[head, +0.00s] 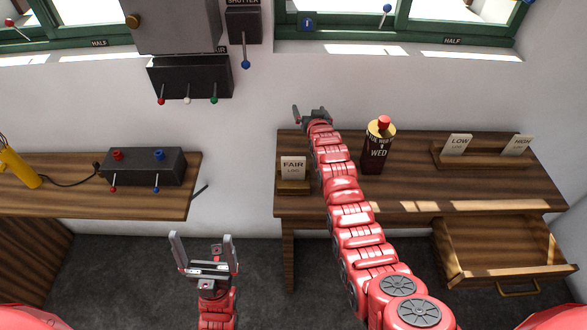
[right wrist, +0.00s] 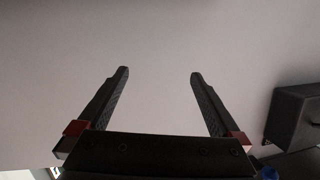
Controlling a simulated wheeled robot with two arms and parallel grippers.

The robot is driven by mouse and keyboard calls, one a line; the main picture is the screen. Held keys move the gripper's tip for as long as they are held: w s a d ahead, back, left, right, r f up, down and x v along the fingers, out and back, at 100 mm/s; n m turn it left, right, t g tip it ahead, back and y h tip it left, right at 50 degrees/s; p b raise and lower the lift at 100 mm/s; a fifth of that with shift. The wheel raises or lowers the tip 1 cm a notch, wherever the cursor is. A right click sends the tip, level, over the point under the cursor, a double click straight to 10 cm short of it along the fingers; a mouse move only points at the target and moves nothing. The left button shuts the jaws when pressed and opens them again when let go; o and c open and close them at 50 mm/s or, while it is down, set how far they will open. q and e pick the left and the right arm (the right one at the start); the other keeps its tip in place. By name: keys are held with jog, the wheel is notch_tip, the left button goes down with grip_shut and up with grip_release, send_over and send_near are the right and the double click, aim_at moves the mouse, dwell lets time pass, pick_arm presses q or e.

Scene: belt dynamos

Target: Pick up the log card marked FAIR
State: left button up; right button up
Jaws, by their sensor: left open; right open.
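The log card marked FAIR (head: 292,167) stands upright in a small wooden holder (head: 293,188) at the left end of the right-hand desk. My right arm reaches over the desk just right of the card. My right gripper (head: 310,111) is beyond the card, up near the wall, open and empty. In the right wrist view its two fingers (right wrist: 158,90) are spread apart with only plain wall between and beyond them. My left gripper (head: 204,250) is open and empty, low over the floor between the two desks, fingers pointing up.
A dark bottle labelled WED (head: 377,150) stands right of my right arm. Cards marked LOW (head: 457,146) and HIGH (head: 518,145) stand in a longer wooden holder (head: 480,160). A drawer (head: 505,250) hangs open below. A dark switch box (head: 143,166) sits on the left desk.

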jog(key=a+r+g, duration=0.1)
jog(key=a+g, duration=0.2)
jog(key=g, duration=0.1)
notch_tip(320, 180, up, 12)
jog(key=g+h, duration=0.2)
jog(key=g, duration=0.9)
send_over(293, 158)
jog(key=f+b, duration=0.5)
jog(key=shift+s, duration=0.3)
jog(key=shift+w, duration=0.1)
jog(key=shift+f+p, duration=0.25)
jog(key=shift+p, duration=0.1)
jog(key=shift+f, duration=0.5)
notch_tip(293, 158, down, 5)
jog(key=p, duration=0.2)
jog(key=shift+p, duration=0.3)
notch_tip(293, 158, down, 3)
jog(key=shift+w+r+p, duration=0.1)
jog(key=shift+r+p, duration=0.1)
jog(key=shift+p, duration=0.9)
jog(key=shift+w+f, duration=0.1)
jog(key=shift+f, duration=1.35)
